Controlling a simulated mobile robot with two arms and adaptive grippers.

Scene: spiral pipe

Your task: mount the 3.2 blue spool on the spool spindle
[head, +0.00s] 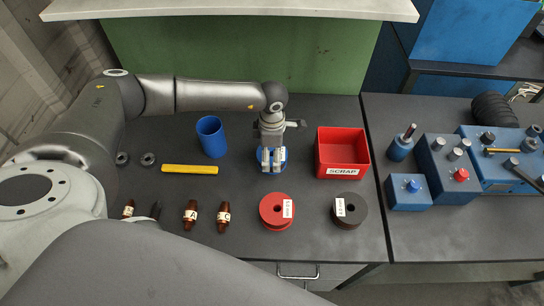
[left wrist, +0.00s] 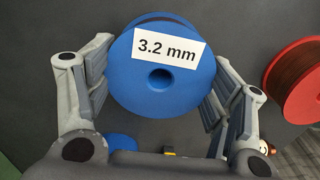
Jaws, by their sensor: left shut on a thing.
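The blue spool (left wrist: 152,88), labelled 3.2 mm, sits between the two fingers of my left gripper in the left wrist view, its face and centre hole toward the camera. In the head view my left gripper (head: 271,161) points down over the middle of the dark table and is shut on the spool, which it mostly hides; only blue edges (head: 283,154) show. I cannot tell whether the spool touches the table. A blue post with an upright metal pin (head: 401,145), which looks like the spool spindle, stands on the right-hand table. My right gripper is out of view.
A red SCRAP bin (head: 342,169) stands right of the gripper. Red (head: 277,222) and dark (head: 349,219) spools lie in front. A blue cup (head: 211,136), yellow bar (head: 190,169) and brown nozzles (head: 190,221) are left. Blue control boxes (head: 443,165) crowd the spindle's right.

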